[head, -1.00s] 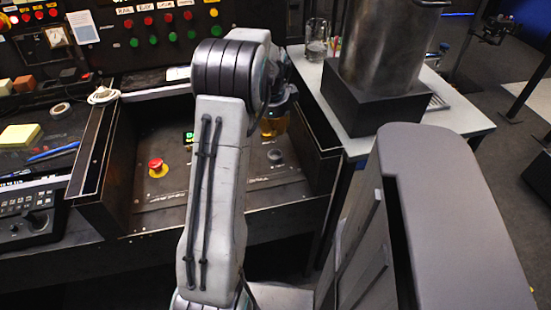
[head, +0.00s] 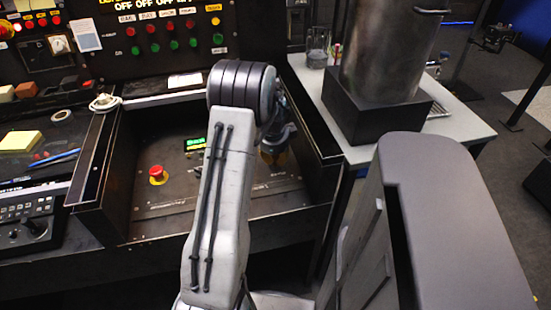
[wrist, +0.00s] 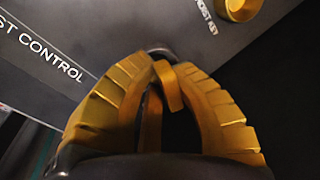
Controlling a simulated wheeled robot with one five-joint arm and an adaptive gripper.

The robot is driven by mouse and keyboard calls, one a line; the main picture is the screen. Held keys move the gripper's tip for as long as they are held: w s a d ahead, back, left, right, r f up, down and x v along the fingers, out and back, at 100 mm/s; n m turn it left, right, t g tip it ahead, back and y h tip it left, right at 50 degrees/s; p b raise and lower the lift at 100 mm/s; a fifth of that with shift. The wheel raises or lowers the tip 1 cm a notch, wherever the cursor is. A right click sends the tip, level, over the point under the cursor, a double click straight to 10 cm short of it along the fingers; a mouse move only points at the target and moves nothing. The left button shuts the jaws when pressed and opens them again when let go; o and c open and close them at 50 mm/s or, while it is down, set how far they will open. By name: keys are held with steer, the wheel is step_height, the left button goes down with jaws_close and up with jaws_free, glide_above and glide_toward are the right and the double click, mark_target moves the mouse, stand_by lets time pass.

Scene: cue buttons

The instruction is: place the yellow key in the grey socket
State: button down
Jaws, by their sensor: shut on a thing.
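In the wrist view, my gripper (wrist: 165,75) has its two ribbed yellow fingers closed together at the tips. A small yellow piece, the key (wrist: 170,88), shows between them, largely hidden by the fingers. A dark grey rounded thing, which looks like the grey socket (wrist: 158,51), shows just beyond the fingertips. I cannot tell whether the key touches it or is inside it. In the head view, my gripper (head: 274,158) is low over the right part of the recessed panel, partly behind my arm. The socket is hidden there.
A yellow round fitting (wrist: 240,8) is on the panel beside the fingertips. Raised side walls (head: 95,165) bound the recess.

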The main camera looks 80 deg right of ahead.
steer(key=shift+f, duration=0.2)
steer(key=c, duration=1.6)
jaws_free()
steer(key=shift+f, duration=0.1)
steer(key=shift+c, duration=0.2)
steer(key=o, duration=0.4)
steer(key=v, duration=1.2)
